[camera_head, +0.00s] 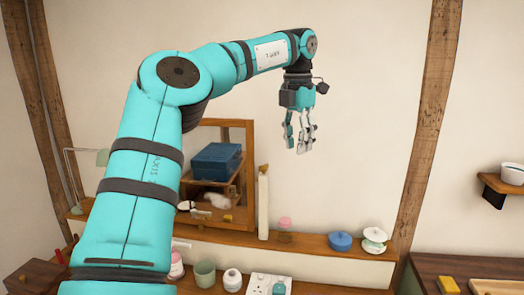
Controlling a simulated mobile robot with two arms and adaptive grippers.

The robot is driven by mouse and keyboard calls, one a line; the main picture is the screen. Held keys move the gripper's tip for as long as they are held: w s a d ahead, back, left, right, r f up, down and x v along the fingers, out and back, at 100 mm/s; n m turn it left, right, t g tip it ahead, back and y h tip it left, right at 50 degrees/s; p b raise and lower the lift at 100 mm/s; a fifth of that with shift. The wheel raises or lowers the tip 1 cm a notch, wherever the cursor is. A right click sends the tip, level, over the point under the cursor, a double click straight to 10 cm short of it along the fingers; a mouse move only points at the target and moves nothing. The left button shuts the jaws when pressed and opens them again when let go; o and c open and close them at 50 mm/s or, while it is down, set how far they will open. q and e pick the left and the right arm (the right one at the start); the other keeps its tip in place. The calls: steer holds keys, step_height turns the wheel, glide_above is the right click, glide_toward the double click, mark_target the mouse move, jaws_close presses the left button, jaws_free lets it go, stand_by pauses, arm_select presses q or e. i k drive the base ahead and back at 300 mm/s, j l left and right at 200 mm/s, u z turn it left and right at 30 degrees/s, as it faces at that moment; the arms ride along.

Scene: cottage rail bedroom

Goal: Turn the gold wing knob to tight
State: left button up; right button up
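My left gripper (299,143) hangs fingers-down in front of the bare wall, above the wooden ledge. Its fingers are apart, with nothing visible between them. I cannot pick out the gold wing knob for certain. A small brownish-gold piece (264,169) sits at the top of a pale upright post (263,205) beside a wood-framed mirror or cabinet (250,150). It is too small to tell whether this is the knob or how it is turned. The gripper is above and to the right of it. My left arm hides part of the frame's left side. My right gripper is out of view.
The wooden ledge (305,242) holds a pink-topped jar (285,224), a blue lidded bowl (340,241) and a white lidded dish (374,240). Cups and jars stand lower in front. A timber post (432,110) rises at right. The wall around the gripper is clear.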

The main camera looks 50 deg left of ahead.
mark_target(263, 168)
steer(key=i+j, duration=0.1)
steer(key=j, duration=0.25)
steer(key=i+j, duration=0.1)
steer(key=j, duration=0.2)
steer(key=i+j, duration=0.15)
steer(key=j, duration=0.2)
steer(key=i+j, duration=0.1)
steer(key=j, duration=0.25)
